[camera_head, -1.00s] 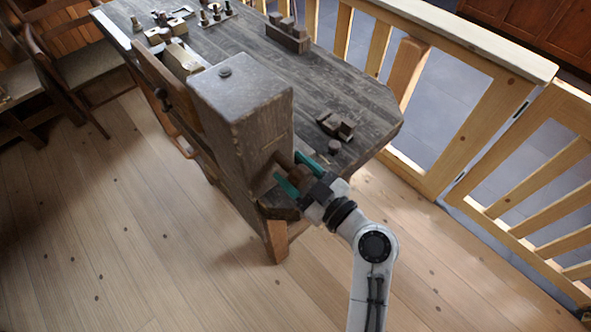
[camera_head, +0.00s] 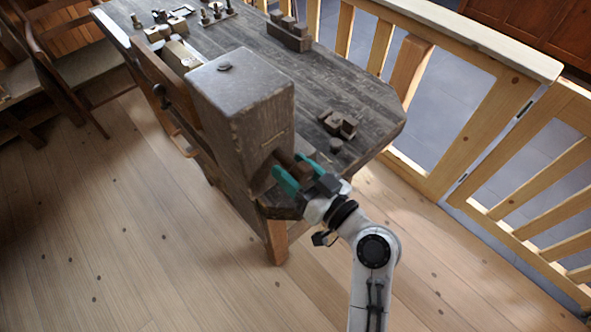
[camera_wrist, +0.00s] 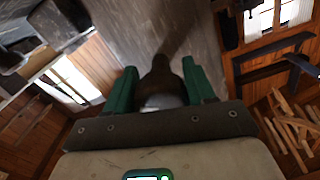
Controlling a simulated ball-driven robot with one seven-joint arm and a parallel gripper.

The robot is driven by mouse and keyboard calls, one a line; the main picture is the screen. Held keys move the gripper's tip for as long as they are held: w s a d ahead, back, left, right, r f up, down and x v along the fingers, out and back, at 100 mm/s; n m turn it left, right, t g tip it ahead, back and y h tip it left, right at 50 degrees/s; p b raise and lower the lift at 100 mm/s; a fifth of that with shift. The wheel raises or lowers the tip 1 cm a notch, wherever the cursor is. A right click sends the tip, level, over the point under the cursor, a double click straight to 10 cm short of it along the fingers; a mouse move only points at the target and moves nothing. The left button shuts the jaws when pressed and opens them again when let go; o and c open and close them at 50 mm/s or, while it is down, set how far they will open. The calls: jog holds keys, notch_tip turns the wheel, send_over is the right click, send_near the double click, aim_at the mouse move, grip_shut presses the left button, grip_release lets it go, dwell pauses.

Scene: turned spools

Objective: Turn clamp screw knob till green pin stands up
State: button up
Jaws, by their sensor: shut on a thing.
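The clamp screw knob (camera_wrist: 160,82) is a dark turned shape between my teal fingers in the wrist view. My gripper (camera_head: 298,173) is shut on it at the block's right side, low down; the head view mostly hides the knob behind the fingers. The gripper also shows in the wrist view (camera_wrist: 161,88), with one finger on each side of the knob. I see no green pin in either view.
The workbench (camera_head: 330,85) carries small wooden pieces (camera_head: 340,124), a block rack (camera_head: 289,38) and several metal parts at the far end. A wooden railing (camera_head: 470,120) runs along the right. A chair (camera_head: 80,70) stands at left. The floor (camera_head: 130,240) in front is clear.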

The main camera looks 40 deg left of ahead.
jog(key=m, duration=0.4)
jog(key=shift+r+m, duration=0.1)
jog(key=shift+m, duration=0.3)
jog(key=m+p, duration=0.2)
jog(key=m, duration=0.3)
jog(key=shift+s+d+r, duration=0.1)
jog(key=m+p, duration=0.3)
jog(key=m, duration=0.2)
jog(key=shift+r+m, duration=0.15)
jog(key=shift+m, duration=0.25)
jog(key=m+p, duration=0.2)
jog(key=m, duration=0.2)
jog(key=shift+p, duration=0.4)
jog(key=shift+d+m, duration=0.1)
jog(key=shift+m, duration=0.2)
jog(key=o, duration=0.8)
jog(key=shift+d, duration=0.15)
jog(key=shift+o, duration=0.7)
jog(key=shift+a, duration=0.2)
